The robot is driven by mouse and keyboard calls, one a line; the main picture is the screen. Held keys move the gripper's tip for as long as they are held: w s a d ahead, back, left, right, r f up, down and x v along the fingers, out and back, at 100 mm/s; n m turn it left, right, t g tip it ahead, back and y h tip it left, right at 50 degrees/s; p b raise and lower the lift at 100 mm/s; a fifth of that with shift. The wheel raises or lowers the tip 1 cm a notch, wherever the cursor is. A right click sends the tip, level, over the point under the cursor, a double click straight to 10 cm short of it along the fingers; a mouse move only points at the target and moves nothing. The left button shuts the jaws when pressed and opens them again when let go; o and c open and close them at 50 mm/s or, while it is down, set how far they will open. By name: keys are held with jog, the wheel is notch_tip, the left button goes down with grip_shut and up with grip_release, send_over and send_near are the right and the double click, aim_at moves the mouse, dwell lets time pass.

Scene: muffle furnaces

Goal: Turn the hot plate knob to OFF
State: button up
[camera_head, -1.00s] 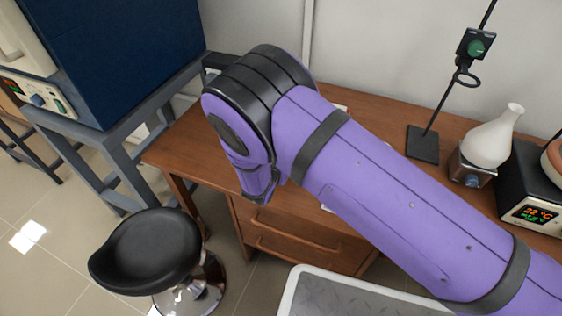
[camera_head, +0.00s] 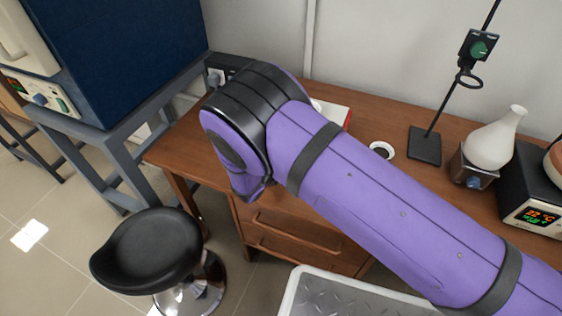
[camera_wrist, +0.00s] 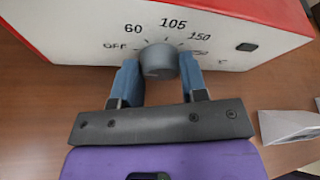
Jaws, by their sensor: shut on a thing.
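The hot plate is a white-fronted box with a red top; its front panel (camera_wrist: 225,30) fills the top of the wrist view. In the head view a corner of it (camera_head: 337,113) shows behind my arm. The grey round knob (camera_wrist: 158,62) sits on the panel, below a printed dial with OFF at left, then 60, 105, 150 and a partly hidden mark at right. My gripper (camera_wrist: 158,66) is shut on the knob, one blue finger on each side. The knob's pointer cannot be made out. In the head view my arm hides the gripper and knob.
The box stands on a wooden desk (camera_head: 400,185). A small white dish (camera_head: 382,150), a ring stand (camera_head: 425,146), a white flask (camera_head: 492,143) and a black device with a lit display (camera_head: 535,205) stand to the right. A black stool (camera_head: 145,250) is at front left.

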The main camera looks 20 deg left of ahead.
jog(key=o, duration=0.6)
jog(key=shift+o, duration=0.2)
jog(key=shift+s, duration=0.1)
jog(key=v, duration=1)
jog(key=shift+s+a+r, duration=0.15)
jog(key=shift+s+r, duration=0.05)
jog(key=shift+s, duration=0.1)
